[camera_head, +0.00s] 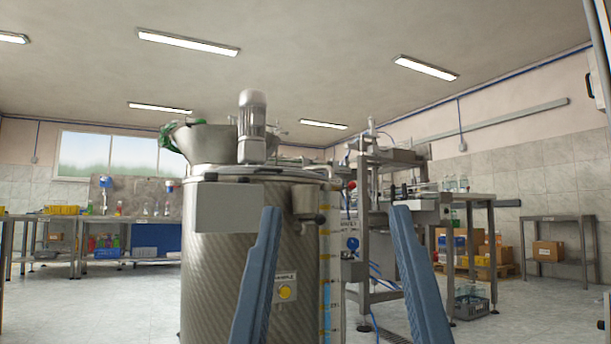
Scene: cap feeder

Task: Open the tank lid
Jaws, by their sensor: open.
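The tank is a large brushed-steel cylinder (215,265) at the middle of the view. Its lid (283,174) shows nearly edge-on along the top and looks flat and down. A grey motor (252,125) and a steel hopper (204,145) with green material at its rim stand on the tank's top. My gripper (335,210) shows as two long blue fingers, apart, rising from the bottom edge. It is open, with nothing between the fingers. They overlap the tank's right front in the picture; the distance is hard to judge.
A steel filling machine and table (440,203) stand right of the tank, with hoses below. A grey crate (470,307) sits on the floor at the right. A bench with bottles (125,216) is at the back left.

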